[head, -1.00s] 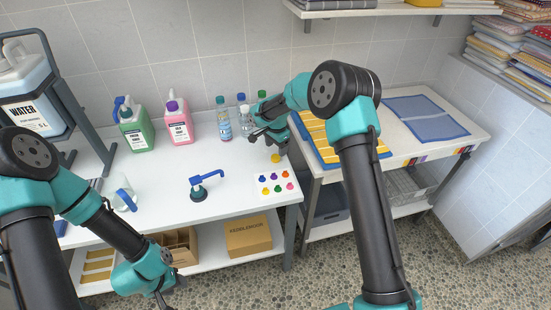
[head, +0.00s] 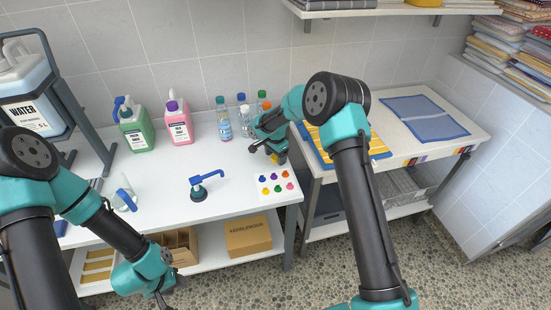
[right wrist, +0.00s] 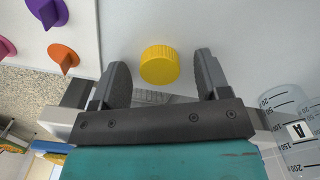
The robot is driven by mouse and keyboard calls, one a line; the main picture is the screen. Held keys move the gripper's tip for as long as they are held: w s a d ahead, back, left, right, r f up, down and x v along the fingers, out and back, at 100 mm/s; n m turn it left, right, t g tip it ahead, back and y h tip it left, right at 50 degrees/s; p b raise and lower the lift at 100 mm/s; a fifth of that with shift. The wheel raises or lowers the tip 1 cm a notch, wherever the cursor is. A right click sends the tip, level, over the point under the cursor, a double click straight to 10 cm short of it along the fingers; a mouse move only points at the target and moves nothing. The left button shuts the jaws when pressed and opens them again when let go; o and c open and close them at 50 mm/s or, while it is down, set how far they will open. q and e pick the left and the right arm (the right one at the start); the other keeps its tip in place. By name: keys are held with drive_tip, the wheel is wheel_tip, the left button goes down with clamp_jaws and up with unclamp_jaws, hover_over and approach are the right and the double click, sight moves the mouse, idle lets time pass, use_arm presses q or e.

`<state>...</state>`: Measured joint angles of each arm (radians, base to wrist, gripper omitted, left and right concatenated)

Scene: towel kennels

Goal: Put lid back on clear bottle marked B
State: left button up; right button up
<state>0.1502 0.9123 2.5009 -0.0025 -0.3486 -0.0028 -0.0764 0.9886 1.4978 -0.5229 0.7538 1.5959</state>
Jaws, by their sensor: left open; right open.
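A yellow ribbed lid (right wrist: 159,65) lies on the white table. In the right wrist view it sits between the fingertips of my right gripper (right wrist: 163,70), which is open, with a gap on each side. In the head view the lid (head: 282,159) shows just below the right gripper (head: 268,148). A clear graduated bottle marked A (right wrist: 300,134) stands at the lower right of the wrist view. Small clear bottles (head: 245,120) stand behind the gripper in the head view; I cannot read a B on any. My left gripper (head: 161,294) is open and empty, low in front of the table.
A board with coloured knobs (head: 275,186) lies in front of the lid.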

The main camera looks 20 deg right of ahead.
sight(276, 157)
drive_tip(key=c, duration=1)
drive_tip(key=shift+r, duration=0.5)
wheel_tip(276, 157, up, 3)
drive_tip(key=shift+s+f, duration=0.1)
drive_tip(key=s+a, duration=0.1)
drive_tip(key=s, duration=0.4)
drive_tip(key=s+a, duration=0.2)
drive_tip(key=s, duration=0.3)
drive_tip(key=s+a+r, duration=0.1)
drive_tip(key=s, duration=0.4)
drive_tip(key=shift+s+a+r, duration=0.1)
drive_tip(key=shift+a, duration=0.1)
use_arm(q)
drive_tip(key=o, duration=0.9)
